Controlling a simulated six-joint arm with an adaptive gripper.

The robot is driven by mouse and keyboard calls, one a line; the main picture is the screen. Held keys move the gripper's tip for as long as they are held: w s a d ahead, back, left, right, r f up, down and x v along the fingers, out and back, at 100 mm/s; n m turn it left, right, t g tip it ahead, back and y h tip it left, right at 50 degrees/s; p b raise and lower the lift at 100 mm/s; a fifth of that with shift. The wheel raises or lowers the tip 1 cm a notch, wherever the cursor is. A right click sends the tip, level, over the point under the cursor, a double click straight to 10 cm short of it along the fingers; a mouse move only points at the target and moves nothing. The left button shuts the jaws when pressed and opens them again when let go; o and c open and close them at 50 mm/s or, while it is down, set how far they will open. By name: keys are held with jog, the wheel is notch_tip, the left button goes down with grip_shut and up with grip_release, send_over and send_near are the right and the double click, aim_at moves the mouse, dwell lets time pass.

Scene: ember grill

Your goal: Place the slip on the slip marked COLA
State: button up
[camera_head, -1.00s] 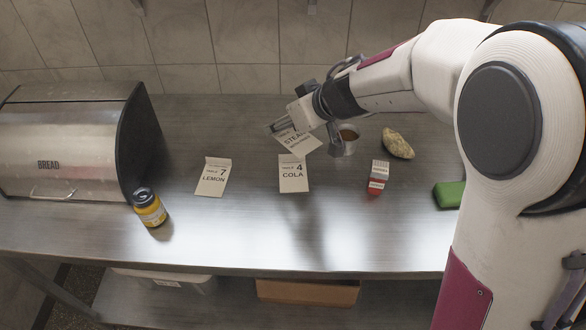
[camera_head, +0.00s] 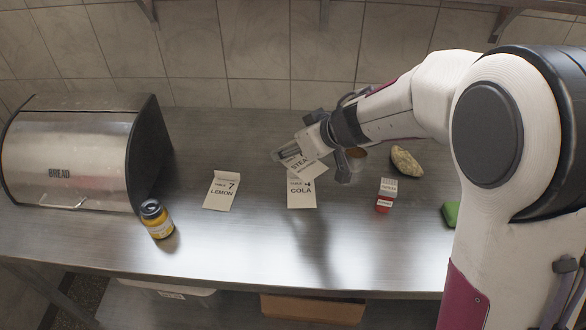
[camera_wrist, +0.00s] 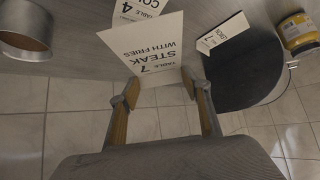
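My gripper (camera_wrist: 160,88) is shut on the white STEAK slip (camera_wrist: 150,55), marked TABLE 7 STEAK WITH FRIES, with a finger at either side of it. In the head view the STEAK slip (camera_head: 308,173) is tilted and covers the upper part of the COLA slip (camera_head: 301,198). The COLA slip lies on the steel counter, its TABLE 4 line partly hidden. It also shows in the wrist view (camera_wrist: 128,14), behind the STEAK slip. I cannot tell whether the two slips touch.
The LEMON slip (camera_head: 221,191) lies to the left. A yellow jar (camera_head: 157,219) stands by the bread bin (camera_head: 70,155). A metal cup (camera_head: 357,158), a stone-like lump (camera_head: 406,161), a red-and-white box (camera_head: 386,195) and a green block (camera_head: 450,214) are right. The front counter is clear.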

aim_at(305, 165)
jog(key=shift+f, duration=1.5)
jog(key=shift+f, duration=0.1)
jog(key=shift+f, duration=2)
jog(key=shift+f, duration=0.3)
jog(key=o, duration=0.6)
jog(key=shift+r, duration=0.2)
jog(key=shift+r, duration=0.2)
jog(key=shift+v, duration=5.95)
